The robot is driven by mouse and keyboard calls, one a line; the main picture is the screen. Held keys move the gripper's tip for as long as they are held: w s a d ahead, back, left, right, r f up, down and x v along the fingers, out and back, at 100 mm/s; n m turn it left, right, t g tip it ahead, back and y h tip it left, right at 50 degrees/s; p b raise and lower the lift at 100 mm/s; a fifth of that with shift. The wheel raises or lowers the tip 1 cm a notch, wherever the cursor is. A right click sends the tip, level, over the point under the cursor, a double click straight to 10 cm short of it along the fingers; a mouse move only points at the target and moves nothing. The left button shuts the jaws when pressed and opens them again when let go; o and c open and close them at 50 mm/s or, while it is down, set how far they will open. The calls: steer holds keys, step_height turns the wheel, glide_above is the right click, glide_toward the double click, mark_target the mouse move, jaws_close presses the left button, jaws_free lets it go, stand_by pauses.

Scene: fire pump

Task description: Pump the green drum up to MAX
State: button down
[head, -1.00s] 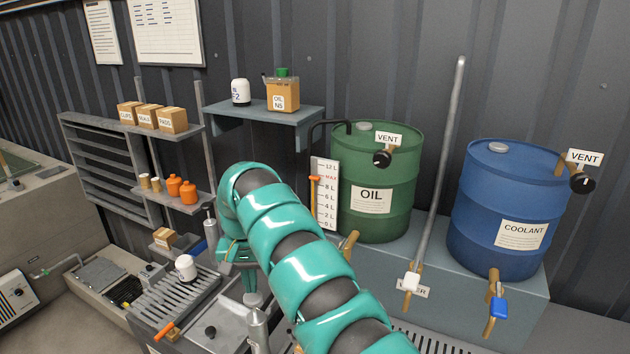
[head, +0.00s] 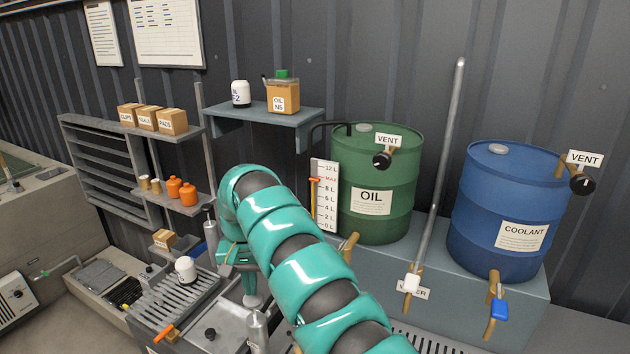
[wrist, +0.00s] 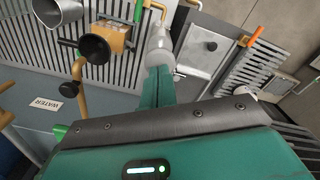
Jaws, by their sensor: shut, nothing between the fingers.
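The green drum (head: 376,195), labelled OIL, stands upright on the grey-blue bench, with a VENT knob (head: 383,159) on its upper right. A white gauge (head: 325,197) with litre marks and a red MAX mark stands left of the drum. Its orange marker (head: 315,180) sits close to MAX; the exact liquid level is too small to read. My gripper (head: 250,303) is shut and empty, pointing down left of the bench. In the wrist view, my gripper (wrist: 158,68) is close to a pale grey cylinder (wrist: 158,45); I cannot tell whether they touch.
A blue COOLANT drum (head: 502,210) stands right of the green one, with a blue-handled tap (head: 499,308) below. A tall grey pipe (head: 438,170) rises between the drums. A ribbed metal tray (head: 180,298) with a white canister (head: 186,269) lies left of my gripper.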

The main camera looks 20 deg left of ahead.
mark_target(253, 304)
steer(key=shift+f+b, duration=2.15)
steer(key=shift+f, duration=1.05)
steer(key=shift+r, duration=0.1)
steer(key=shift+r+p, duration=2.1)
steer(key=shift+r, duration=1.1)
step_height(253, 304, up, 6)
steer(key=p, duration=0.5)
